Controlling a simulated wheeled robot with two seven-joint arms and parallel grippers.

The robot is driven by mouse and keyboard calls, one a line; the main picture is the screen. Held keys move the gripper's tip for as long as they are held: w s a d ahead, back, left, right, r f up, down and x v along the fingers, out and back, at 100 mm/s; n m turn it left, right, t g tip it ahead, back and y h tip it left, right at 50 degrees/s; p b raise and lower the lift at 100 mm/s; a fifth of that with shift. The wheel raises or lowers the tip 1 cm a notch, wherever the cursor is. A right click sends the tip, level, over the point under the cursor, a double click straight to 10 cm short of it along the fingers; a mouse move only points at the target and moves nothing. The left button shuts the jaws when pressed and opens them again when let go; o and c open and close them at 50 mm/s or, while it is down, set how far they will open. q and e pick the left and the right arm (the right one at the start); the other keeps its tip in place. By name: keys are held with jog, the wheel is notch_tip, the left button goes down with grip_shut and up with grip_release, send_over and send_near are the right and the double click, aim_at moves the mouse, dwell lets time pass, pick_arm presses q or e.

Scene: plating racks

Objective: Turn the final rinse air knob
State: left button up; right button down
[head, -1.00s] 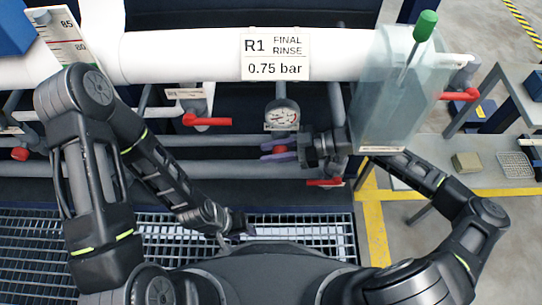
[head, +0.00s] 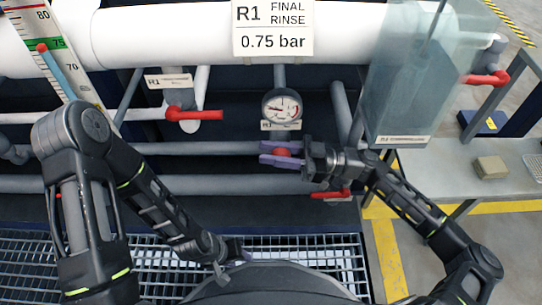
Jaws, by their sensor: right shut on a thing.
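The red air knob (head: 282,152) sits on the grey pipe below the round pressure gauge (head: 282,105). My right gripper (head: 281,154) reaches in from the right, with its purple fingers above and below the knob, shut on it. The fingers hide part of the knob. The sign (head: 272,27) above reads R1 FINAL RINSE 0.75 bar. The gauge has a dark needle, but its exact reading is too small to tell. My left gripper (head: 226,268) hangs low over the grating; its fingers are too small and dark to read.
A red-handled valve (head: 190,114) is left of the gauge, and another red handle (head: 340,194) is just below my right gripper. A translucent tank (head: 410,80) stands right of the gauge. A thermometer scale (head: 55,55) is at upper left. Floor grating (head: 300,260) lies below.

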jog(key=c, duration=1.4)
grip_release()
jog(key=shift+c, duration=0.2)
